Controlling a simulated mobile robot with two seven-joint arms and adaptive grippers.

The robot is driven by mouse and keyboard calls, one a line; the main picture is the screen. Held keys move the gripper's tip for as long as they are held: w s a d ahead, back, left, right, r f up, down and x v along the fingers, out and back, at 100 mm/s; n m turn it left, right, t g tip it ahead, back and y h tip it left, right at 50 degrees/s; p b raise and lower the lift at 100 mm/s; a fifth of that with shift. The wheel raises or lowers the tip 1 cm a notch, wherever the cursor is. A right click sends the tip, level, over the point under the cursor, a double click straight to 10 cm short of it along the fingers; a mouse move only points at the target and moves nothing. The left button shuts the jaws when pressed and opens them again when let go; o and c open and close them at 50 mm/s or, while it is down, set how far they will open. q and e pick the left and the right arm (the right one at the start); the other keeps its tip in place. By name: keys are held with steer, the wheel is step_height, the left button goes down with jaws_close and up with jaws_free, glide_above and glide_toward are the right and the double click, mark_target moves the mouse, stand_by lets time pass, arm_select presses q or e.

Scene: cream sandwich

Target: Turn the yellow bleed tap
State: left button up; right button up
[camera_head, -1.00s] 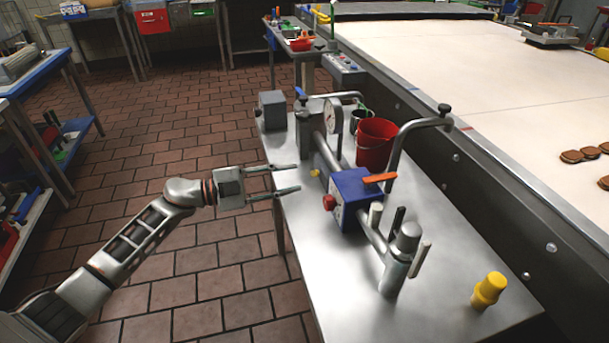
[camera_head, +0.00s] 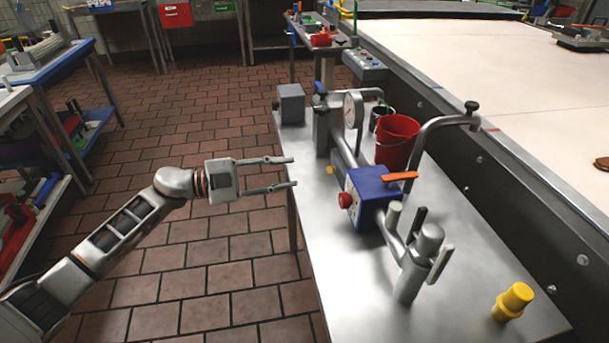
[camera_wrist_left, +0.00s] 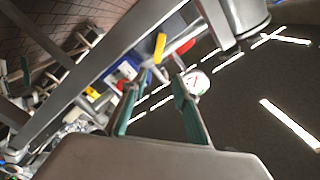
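The yellow bleed tap (camera_head: 330,170) is a small yellow piece on the near left side of the steel pipe, between the gauge and the blue box (camera_head: 372,197). My left gripper (camera_head: 291,171) is open and empty, left of the tap at the table's left edge. Its two fingers point right towards the tap, with a clear gap between. In the left wrist view, the parted green-lined fingers (camera_wrist_left: 155,98) show below a yellow piece (camera_wrist_left: 160,47) that looks like the tap, though I cannot be sure. My right gripper is not in view.
The box carries a red knob (camera_head: 345,200) and an orange lever (camera_head: 400,176). A gauge (camera_head: 352,108), a red bucket (camera_head: 397,140) and a yellow cylinder (camera_head: 513,301) are on the steel table (camera_head: 350,290). The conveyor (camera_head: 450,60) lies behind. Tiled floor is open at left.

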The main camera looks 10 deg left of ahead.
mark_target(331, 170)
arm_select(q)
steer(key=shift+w+d+f+b, duration=0.25)
steer(key=shift+d+f+b, duration=0.2)
steer(key=shift+f, duration=0.15)
steer(key=shift+w+d+f+b, duration=0.2)
steer(key=shift+d+f+b, duration=0.15)
steer(key=shift+f, duration=0.25)
steer(key=shift+w+d+r, duration=0.2)
steer(key=shift+d+r, duration=0.2)
steer(key=shift+d, duration=0.1)
steer(key=shift+w+d+r, duration=0.2)
steer(key=shift+d+r, duration=0.15)
steer(key=shift+d, duration=0.15)
steer(key=x, duration=0.5)
steer(key=shift+w+d+b, duration=0.15)
steer(key=shift+d+b, duration=0.2)
steer(key=shift+f, duration=0.1)
jaws_close()
